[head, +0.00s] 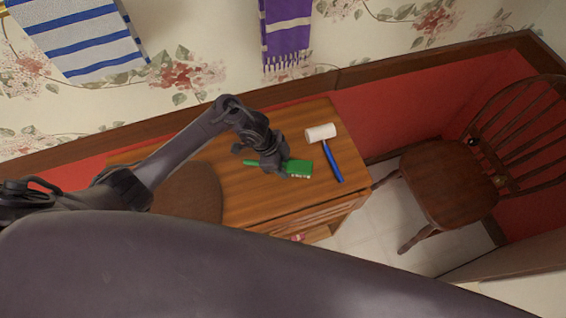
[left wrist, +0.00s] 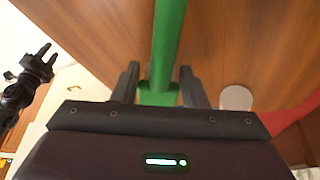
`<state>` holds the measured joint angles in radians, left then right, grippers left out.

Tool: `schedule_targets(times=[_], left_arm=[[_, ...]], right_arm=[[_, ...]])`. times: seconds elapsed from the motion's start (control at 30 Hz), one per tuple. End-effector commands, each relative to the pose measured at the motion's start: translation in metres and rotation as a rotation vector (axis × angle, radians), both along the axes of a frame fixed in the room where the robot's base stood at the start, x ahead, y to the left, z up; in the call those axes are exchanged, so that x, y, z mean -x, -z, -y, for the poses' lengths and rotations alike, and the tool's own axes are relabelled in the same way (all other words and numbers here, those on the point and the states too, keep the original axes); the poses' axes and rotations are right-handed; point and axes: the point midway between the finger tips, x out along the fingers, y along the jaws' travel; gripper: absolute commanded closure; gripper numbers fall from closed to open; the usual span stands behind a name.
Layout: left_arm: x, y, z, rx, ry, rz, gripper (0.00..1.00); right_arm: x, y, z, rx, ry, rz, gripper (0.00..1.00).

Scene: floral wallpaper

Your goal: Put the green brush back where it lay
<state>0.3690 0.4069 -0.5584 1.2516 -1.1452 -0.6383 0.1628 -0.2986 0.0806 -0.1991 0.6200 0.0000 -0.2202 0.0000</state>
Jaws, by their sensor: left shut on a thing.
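The green brush (head: 299,167) is in my left gripper (head: 273,167), over the wooden cabinet top (head: 245,190). In the head view its handle points left and its pale bristles show at the right end. I cannot tell whether it touches the wood. In the left wrist view the green brush (left wrist: 168,45) runs between the two fingers of my left gripper (left wrist: 160,88). My right gripper (left wrist: 45,55) shows at the left of the left wrist view, with its two fingers apart and nothing between them.
A mallet with a white head (head: 321,132) and blue handle (head: 334,162) lies right of the brush. A brown round-edged thing (head: 190,190) is at the cabinet's left. A wooden chair (head: 450,180) stands at the right. Striped towels (head: 286,30) hang on the wall.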

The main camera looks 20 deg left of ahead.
Motion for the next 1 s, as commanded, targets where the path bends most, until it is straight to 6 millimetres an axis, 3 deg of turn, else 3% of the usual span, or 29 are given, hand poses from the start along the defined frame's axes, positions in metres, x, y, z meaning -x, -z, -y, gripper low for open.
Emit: schedule_targets(times=[0.77,0.8,1.0], left_arm=[[0.000,0.010,0.000,0.000,0.000,0.001,0.79],[-0.001,0.009,0.000,0.000,0.000,0.001,0.58],[0.000,0.009,0.000,0.000,0.000,0.001,0.35]], right_arm=[[0.001,0.008,0.000,0.000,0.000,-0.001,0.64],[0.001,0.007,0.000,0.000,0.000,-0.001,0.64],[0.001,0.007,0.000,-0.001,-0.001,-0.001,0.64]])
